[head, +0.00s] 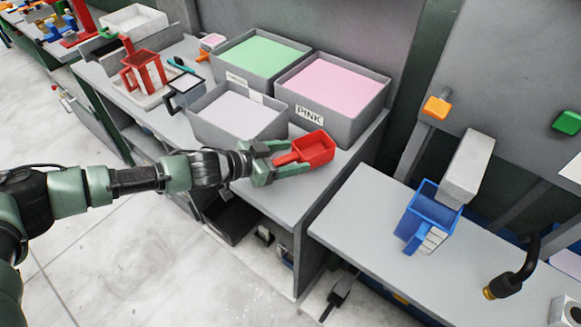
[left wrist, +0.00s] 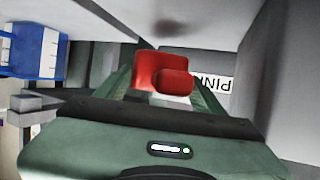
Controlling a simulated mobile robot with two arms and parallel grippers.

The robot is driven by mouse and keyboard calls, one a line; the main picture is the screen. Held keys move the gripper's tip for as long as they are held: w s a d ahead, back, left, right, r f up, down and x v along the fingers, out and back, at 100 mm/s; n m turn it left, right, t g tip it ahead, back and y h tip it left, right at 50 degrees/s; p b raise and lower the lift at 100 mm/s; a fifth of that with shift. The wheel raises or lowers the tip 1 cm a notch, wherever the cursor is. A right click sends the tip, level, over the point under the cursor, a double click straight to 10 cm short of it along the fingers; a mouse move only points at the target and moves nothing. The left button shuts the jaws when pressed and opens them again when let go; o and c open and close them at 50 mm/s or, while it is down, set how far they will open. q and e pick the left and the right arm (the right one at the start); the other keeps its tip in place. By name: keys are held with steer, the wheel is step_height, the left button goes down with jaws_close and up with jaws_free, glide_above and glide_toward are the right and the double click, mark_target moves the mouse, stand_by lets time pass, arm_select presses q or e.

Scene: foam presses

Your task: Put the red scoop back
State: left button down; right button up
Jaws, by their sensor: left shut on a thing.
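The red scoop (head: 314,149) is a small open box with a handle. My left gripper (head: 277,161) is shut on its handle, and the scoop is at the front of the grey bench, by the bin labelled PINK (head: 333,127). I cannot tell whether the scoop touches the bench top. In the left wrist view the red scoop (left wrist: 160,72) shows between the fingers of my left gripper (left wrist: 165,92), with the PINK label (left wrist: 211,83) behind it. My right gripper is not in view.
Bins of pink (head: 333,84), green (head: 259,56) and pale powder (head: 237,113) stand on the bench (head: 270,196). A red-framed item (head: 143,72) and a dark-handled scoop (head: 184,88) are to the left. A blue scoop (head: 428,213) is on the right-hand bench (head: 365,215), past a gap.

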arm_select(q)
steer(key=shift+f, duration=2.2)
steer(key=shift+f, duration=0.15)
steer(key=c, duration=0.5)
jaws_free()
steer(key=shift+a+r, duration=0.15)
steer(key=shift+r, duration=0.05)
steer(key=v, duration=1.1)
steer(key=shift+s+a+r+b, duration=0.15)
steer(key=shift+s+a+b, duration=0.1)
steer(key=shift+b, duration=0.05)
